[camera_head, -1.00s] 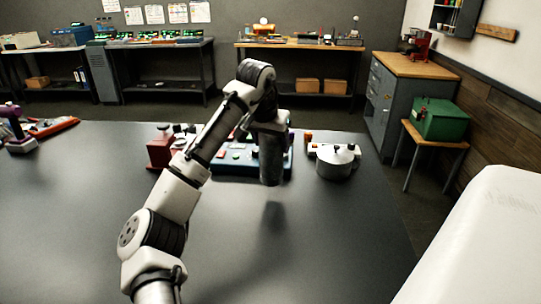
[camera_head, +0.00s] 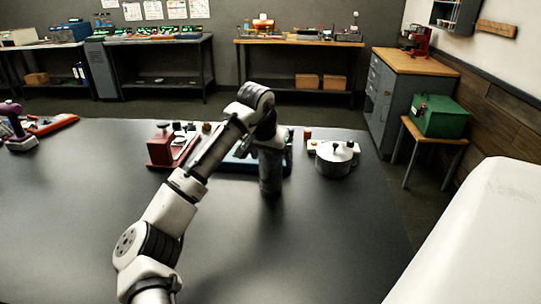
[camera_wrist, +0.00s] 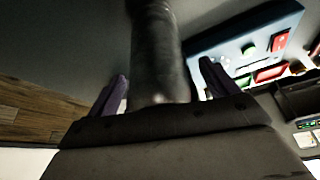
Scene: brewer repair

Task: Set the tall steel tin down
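The tall steel tin (camera_head: 270,174) is a dark grey cylinder, upright over the black table (camera_head: 330,235). Its base is at or very close to the tabletop; I cannot tell whether it touches. My gripper (camera_head: 268,148) is at the top of the tin, partly hidden by my arm in the head view. The exact finger contact is hard to see.
Behind the tin is a blue panel box with buttons (camera_wrist: 245,45). A red device (camera_head: 160,150) stands to its left and a round silver pot-like part (camera_head: 335,160) to its right. A purple-topped tool (camera_head: 15,125) is at far left. The front of the table is clear.

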